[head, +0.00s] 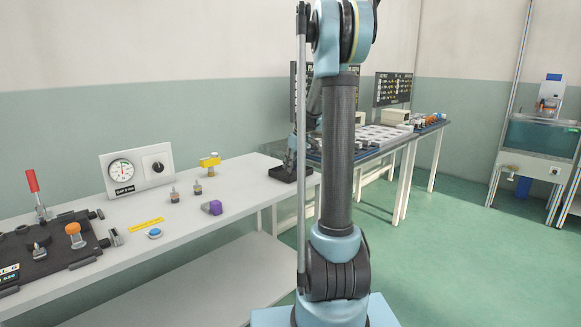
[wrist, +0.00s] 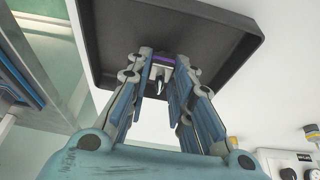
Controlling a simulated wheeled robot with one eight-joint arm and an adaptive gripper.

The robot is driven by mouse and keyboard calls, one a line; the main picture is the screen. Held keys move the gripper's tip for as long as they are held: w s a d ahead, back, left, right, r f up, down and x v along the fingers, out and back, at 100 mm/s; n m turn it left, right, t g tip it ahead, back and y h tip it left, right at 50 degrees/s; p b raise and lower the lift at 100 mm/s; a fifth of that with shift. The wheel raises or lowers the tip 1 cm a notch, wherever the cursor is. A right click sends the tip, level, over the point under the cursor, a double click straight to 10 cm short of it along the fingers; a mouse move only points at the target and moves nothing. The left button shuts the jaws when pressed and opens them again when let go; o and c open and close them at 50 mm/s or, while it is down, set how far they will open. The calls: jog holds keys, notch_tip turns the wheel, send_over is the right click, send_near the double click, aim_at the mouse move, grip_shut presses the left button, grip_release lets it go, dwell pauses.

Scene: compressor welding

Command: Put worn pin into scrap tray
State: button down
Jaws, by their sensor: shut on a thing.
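My gripper (wrist: 166,70) is shut on a small piece, the worn pin (wrist: 161,79), which shows a purple band and a pale metal part between the fingers. The scrap tray (wrist: 112,40) is a shallow black tray that fills the top of the wrist view, and the fingertips and pin lie over its inside. Whether the pin touches the tray floor cannot be told. In the head view the tray (head: 275,173) sits at the bench's right end, with my gripper (head: 291,160) over it, partly hidden by my arm.
A further table (head: 385,138) stands behind.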

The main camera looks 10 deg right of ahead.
jog(key=c, duration=1.4)
grip_release()
jog(key=v, duration=1.2)
jog(key=shift+s, duration=0.1)
